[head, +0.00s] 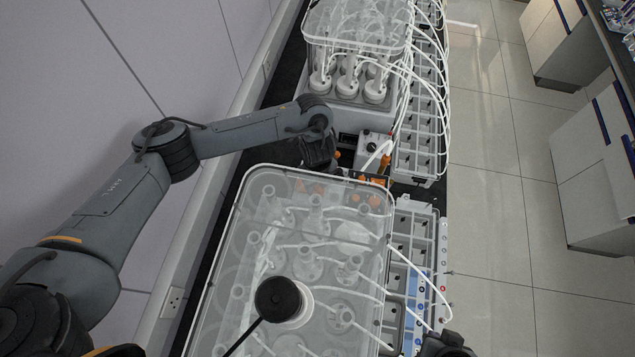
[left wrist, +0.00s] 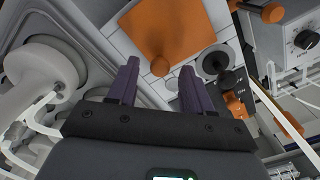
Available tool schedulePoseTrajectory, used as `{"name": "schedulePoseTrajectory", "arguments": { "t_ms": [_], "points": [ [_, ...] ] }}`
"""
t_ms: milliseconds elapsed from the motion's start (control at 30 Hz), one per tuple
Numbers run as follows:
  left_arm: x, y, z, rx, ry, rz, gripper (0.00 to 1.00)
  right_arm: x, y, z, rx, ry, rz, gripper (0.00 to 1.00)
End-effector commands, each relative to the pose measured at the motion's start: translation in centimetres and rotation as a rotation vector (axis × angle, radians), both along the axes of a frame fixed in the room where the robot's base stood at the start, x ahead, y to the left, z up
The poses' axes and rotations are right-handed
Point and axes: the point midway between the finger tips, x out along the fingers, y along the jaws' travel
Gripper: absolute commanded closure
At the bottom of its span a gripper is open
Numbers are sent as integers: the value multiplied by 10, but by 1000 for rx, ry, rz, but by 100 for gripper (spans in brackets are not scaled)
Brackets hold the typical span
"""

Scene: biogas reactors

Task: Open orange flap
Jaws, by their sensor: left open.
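The orange flap (left wrist: 172,28) shows in the left wrist view as an orange panel with a round orange knob (left wrist: 160,66) near its lower corner. My left gripper (left wrist: 158,76) is open, with its two dark fingers on either side of the knob in the picture. I cannot tell whether they touch it. In the head view, my left gripper (head: 320,152) reaches down into the gap between the two reactor units, and the flap is not clearly visible there. A dark part at the bottom right appears to be my right gripper (head: 446,345), mostly cut off.
The near reactor (head: 255,182) has a clear lid, and the far reactor (head: 350,42) carries white tubes. A control box with a black dial (left wrist: 305,38) and orange fittings (left wrist: 235,105) lie right of the gripper. Grey bins (head: 420,150) line the bench's right side; open floor lies beyond.

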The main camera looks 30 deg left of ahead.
Motion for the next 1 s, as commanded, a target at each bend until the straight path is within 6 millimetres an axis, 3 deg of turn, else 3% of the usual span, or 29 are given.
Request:
{"name": "schedulePoseTrajectory", "arguments": {
  "t_ms": [400,700,1000],
  "points": [
    [0,0,-5,-1,0,0,51,0,2,-1,7,1,-4,100],
    [0,0,-5,0,0,1,97,0,2,-1,6,1,-2,100],
    [0,0,-4,-1,3,0,100,0,0,-1,-3,1,3,100]
  ]
}}
